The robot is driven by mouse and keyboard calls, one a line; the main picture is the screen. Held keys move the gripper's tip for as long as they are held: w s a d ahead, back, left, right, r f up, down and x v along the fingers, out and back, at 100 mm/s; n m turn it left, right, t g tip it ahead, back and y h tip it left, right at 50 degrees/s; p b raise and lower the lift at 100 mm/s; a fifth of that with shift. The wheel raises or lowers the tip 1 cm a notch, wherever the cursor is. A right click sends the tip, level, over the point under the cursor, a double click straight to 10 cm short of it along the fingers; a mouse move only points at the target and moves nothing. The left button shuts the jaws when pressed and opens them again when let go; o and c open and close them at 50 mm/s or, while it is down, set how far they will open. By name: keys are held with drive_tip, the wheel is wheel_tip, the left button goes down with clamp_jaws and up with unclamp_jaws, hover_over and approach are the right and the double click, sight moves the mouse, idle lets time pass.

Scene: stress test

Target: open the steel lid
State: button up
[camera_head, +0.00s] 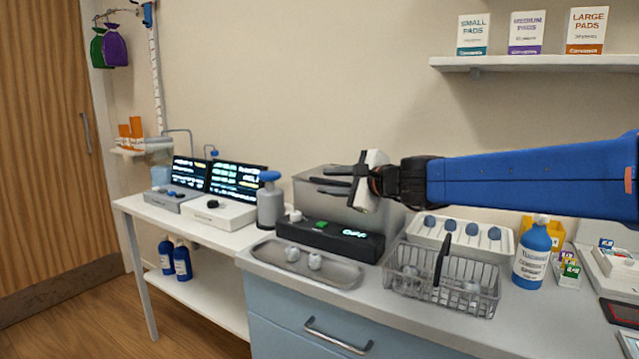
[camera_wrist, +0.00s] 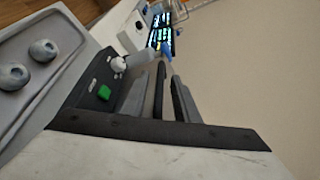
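The steel lid (camera_head: 311,178) tops a grey steel box (camera_head: 311,207) behind a black control panel (camera_head: 318,239) with a green button. The lid looks level and down on the box. My gripper (camera_head: 331,182) comes in from the right, turned sideways, its fingers pointing left in front of the lid and upper box. The wrist hides the lid's right part.
A steel tray (camera_head: 300,270) with white-grey round items lies in front. A wire basket (camera_head: 487,301), a white rack (camera_head: 450,236) and a blue bottle (camera_head: 532,258) stand to the right. A pump bottle (camera_head: 270,205) stands left. The wall is close behind.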

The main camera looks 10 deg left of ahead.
drive_tip(key=shift+x, duration=2.25)
drive_tip(key=shift+f, duration=0.1)
clamp_jaws()
